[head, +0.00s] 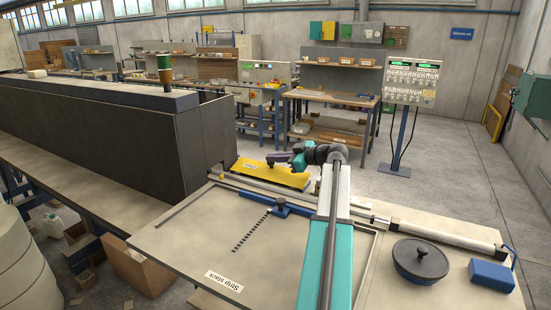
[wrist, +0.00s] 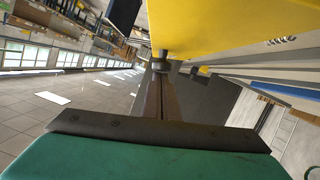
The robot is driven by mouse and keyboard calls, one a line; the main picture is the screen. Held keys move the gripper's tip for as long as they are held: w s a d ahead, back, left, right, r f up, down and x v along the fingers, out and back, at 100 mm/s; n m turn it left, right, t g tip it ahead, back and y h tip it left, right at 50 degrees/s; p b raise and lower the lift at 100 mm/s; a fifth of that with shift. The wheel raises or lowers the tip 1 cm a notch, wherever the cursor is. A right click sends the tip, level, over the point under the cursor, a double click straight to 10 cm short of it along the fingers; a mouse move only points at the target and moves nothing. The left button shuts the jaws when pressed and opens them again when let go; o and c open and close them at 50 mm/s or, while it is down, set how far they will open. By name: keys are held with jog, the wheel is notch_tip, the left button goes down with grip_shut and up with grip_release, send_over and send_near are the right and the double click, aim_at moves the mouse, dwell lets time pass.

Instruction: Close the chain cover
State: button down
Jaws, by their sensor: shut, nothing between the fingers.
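My gripper (head: 272,160) is above the cover's far edge. In the wrist view my gripper (wrist: 160,82) is shut, its fingertips close to the knob. I cannot tell whether they touch.
The strip stack table (head: 190,235) carries a blue clamp (head: 284,207). A dark round lidded pot (head: 420,260) and a blue box (head: 491,274) stand at the right. The dark housing (head: 130,145) blocks the left. Open floor lies beyond the cover.

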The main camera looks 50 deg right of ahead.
aim_at(275, 171)
jog(key=shift+s+d, duration=0.1)
jog(key=shift+d, duration=0.05)
jog(key=shift+r+b, duration=0.5)
jog(key=shift+r, duration=1.05)
jog(key=shift+a+r, duration=0.2)
jog(key=s+a+r+b, duration=0.1)
jog(key=s+a+b, duration=0.2)
jog(key=s+a, duration=0.8)
jog(key=shift+s+r+b, duration=0.2)
jog(key=shift+r+b, duration=0.05)
jog(key=shift+b, duration=0.15)
jog(key=shift+w+a, duration=0.1)
jog(key=shift+w, duration=0.05)
